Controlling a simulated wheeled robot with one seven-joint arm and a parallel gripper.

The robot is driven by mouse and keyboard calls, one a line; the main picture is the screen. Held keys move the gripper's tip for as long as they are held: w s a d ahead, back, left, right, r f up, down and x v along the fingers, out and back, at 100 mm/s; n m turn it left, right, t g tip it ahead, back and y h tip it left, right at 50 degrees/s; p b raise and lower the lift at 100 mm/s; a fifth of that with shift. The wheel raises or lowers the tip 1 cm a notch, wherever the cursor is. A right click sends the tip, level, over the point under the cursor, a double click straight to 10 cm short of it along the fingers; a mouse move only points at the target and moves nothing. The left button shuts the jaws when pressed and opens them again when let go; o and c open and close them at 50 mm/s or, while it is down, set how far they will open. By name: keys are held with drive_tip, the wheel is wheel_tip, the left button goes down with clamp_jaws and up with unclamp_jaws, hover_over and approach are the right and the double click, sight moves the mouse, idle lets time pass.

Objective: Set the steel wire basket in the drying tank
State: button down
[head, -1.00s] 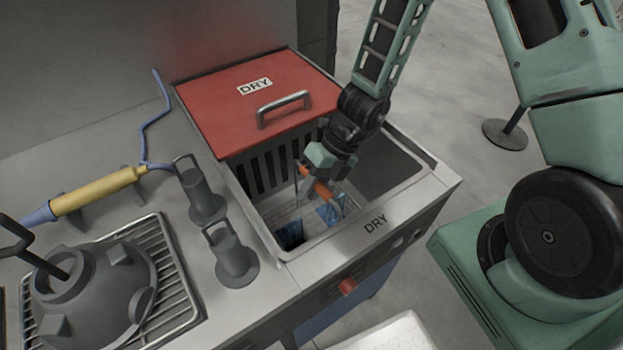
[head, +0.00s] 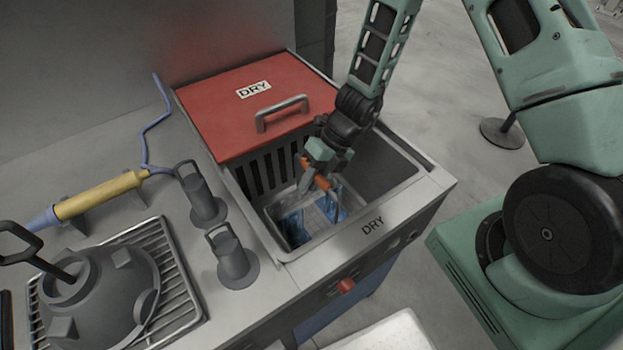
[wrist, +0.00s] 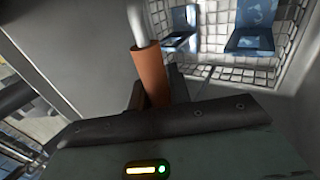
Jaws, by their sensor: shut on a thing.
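The drying tank (head: 408,200) is a steel basin marked DRY, its red lid (head: 225,112) covering the back part. The steel wire basket (head: 322,212) is inside the tank opening, with blue pieces in it. My gripper (head: 318,178) is over the basket, shut on its orange handle grip. In the wrist view the orange grip (wrist: 153,75) sits at the jaws, and the wire mesh basket (wrist: 215,72) with blue pieces (wrist: 251,38) lies beyond. Whether the basket's bottom touches the tank floor is hidden.
Two grey upright handles (head: 232,257) stand left of the tank. A dark domed part (head: 95,290) rests on a wire rack. A yellow-handled tool (head: 100,195) with a blue cord lies behind it. A red knob (head: 345,286) is on the front panel.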

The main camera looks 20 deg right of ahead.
drive_tip(key=c, duration=1.3)
unclamp_jaws()
drive_tip(key=p+v, duration=0.2)
drive_tip(key=v, duration=0.9)
drive_tip(key=s+a+r+m+h, duration=0.2)
drive_tip(key=s+r+m, duration=0.3)
drive_tip(key=m, duration=0.5)
drive_tip(key=s+a+r+m+h, duration=0.2)
drive_tip(key=s+a+r+m, duration=0.3)
drive_tip(key=s+m, duration=0.3)
drive_tip(key=s+a+r+m+t+h, duration=0.1)
drive_tip(key=s+r+m, duration=0.5)
drive_tip(key=m, duration=0.6)
drive_tip(key=shift+s+a+r+h, duration=0.35)
drive_tip(key=shift+s+a+h, duration=0.2)
drive_tip(key=shift+a, duration=0.65)
